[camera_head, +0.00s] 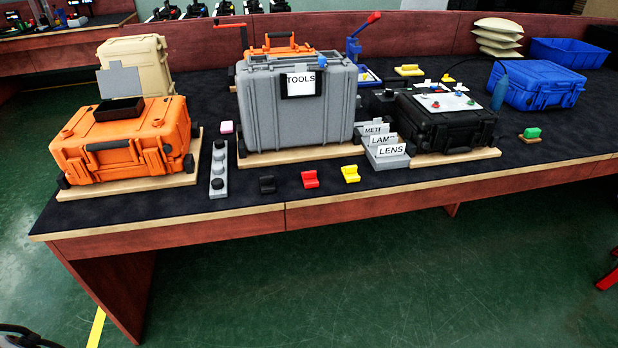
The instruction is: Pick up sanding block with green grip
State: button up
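A small block with a green grip (532,132) on a tan-brown base lies near the front edge of the bench, at the right. It stands apart from the black case and below the blue case in the picture. Nothing touches it from above. My gripper is not in view.
A black case (440,125) on a wooden board is left of the block, and a blue case (540,86) with a dark blue bottle (499,92) is behind it. A grey TOOLS case (262,115), an orange case (125,150) and label boxes (388,158) stand further left. Bench is clear right of the block.

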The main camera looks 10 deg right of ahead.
aim_at(530, 135)
jog(key=z, duration=1.5)
jog(key=u, duration=0.95)
jog(key=i+l, duration=0.2)
jog(key=l, duration=0.15)
jog(key=i+l, duration=0.15)
jog(key=l, duration=0.2)
jog(key=i+l, duration=0.2)
jog(key=l, duration=0.15)
jog(key=l+z, duration=0.05)
